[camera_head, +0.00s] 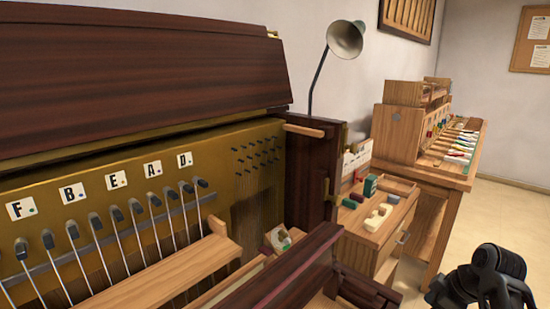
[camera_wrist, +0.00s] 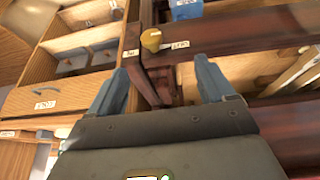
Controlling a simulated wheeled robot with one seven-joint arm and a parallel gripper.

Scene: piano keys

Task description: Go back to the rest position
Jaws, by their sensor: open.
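My gripper (camera_wrist: 160,88) shows in the wrist view with its two blue-grey fingers spread apart and nothing between them. It is above the dark wood end of the piano (camera_wrist: 240,32). In the head view, a black part of my arm (camera_head: 482,282) shows at the lower right, and the fingers cannot be made out there. The piano (camera_head: 130,75) fills the left side of the head view, with its front open. Lettered tiles F, B, E, A, D (camera_head: 117,181) sit in a row on its brass-coloured plate.
A small wooden cabinet (camera_head: 372,245) with coloured blocks stands right of the piano. A long workbench (camera_head: 455,180) with tools is behind it. A grey lamp (camera_head: 345,40) rises by the wall. An open drawer (camera_wrist: 75,75) is at the left of the wrist view. Floor at right is clear.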

